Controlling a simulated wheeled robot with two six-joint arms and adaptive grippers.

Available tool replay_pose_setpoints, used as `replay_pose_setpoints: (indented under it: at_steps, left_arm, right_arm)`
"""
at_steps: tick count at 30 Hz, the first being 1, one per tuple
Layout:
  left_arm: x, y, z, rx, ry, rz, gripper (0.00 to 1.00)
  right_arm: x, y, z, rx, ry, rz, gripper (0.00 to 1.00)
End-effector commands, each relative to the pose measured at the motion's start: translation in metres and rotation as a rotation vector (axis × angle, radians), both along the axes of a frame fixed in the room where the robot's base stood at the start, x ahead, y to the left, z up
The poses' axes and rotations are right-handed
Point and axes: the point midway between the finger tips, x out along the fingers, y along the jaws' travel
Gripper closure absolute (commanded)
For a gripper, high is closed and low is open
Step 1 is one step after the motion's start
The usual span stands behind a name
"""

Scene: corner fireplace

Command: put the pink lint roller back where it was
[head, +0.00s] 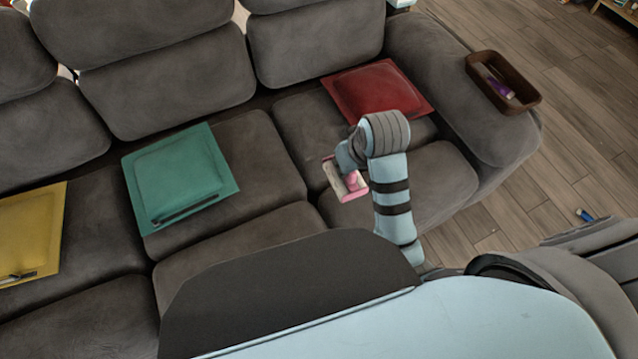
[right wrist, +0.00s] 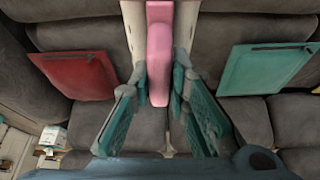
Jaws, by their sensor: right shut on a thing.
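The pink lint roller (head: 347,184), with a whitish roll and a pink handle, hangs in my right gripper (head: 351,168) above the sofa seat, between the red and teal cushions. In the right wrist view its pink handle (right wrist: 158,60) lies between the two fingers of my right gripper (right wrist: 160,88), which are shut on it. The whitish roll runs up to the top edge there, partly cut off. My left gripper is in neither view.
The grey sofa (head: 265,150) bears a red cushion (head: 375,90), a teal cushion (head: 180,170) with a dark slim item, and a yellow cushion (head: 35,225). A brown tray (head: 530,100) holding a purple item stands on the armrest.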

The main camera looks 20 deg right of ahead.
Motion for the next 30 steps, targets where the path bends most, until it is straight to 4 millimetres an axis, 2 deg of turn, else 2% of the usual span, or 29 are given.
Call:
replay_pose_setpoints:
  at_steps: [1, 6, 10, 14, 18, 21, 24, 28, 30]
  left_arm:
    - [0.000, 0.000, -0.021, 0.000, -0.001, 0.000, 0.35]
    - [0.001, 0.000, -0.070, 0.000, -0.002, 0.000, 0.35]
    - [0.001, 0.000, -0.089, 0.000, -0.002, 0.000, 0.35]
    - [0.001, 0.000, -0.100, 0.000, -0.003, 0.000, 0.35]
    - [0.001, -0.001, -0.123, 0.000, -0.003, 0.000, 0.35]
    - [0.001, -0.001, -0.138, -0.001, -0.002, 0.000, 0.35]
    - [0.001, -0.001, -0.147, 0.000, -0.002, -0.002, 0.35]
    - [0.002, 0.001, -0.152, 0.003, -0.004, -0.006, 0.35]
    - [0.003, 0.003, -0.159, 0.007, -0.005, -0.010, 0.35]
  right_arm:
    - [0.012, -0.005, -0.025, -0.015, 0.002, 0.061, 1.00]
    - [0.060, -0.027, -0.085, -0.017, 0.009, 0.327, 1.00]
    - [0.080, -0.043, -0.106, 0.007, 0.006, 0.428, 1.00]
    - [0.082, -0.045, -0.135, 0.017, 0.007, 0.446, 1.00]
    - [0.081, -0.045, -0.192, 0.017, 0.009, 0.444, 1.00]
    - [0.081, -0.046, -0.228, 0.016, 0.007, 0.442, 1.00]
    - [0.081, -0.046, -0.249, 0.016, 0.005, 0.440, 1.00]
    - [0.081, -0.047, -0.263, 0.014, 0.003, 0.441, 1.00]
    - [0.080, -0.047, -0.276, 0.015, 0.005, 0.440, 1.00]
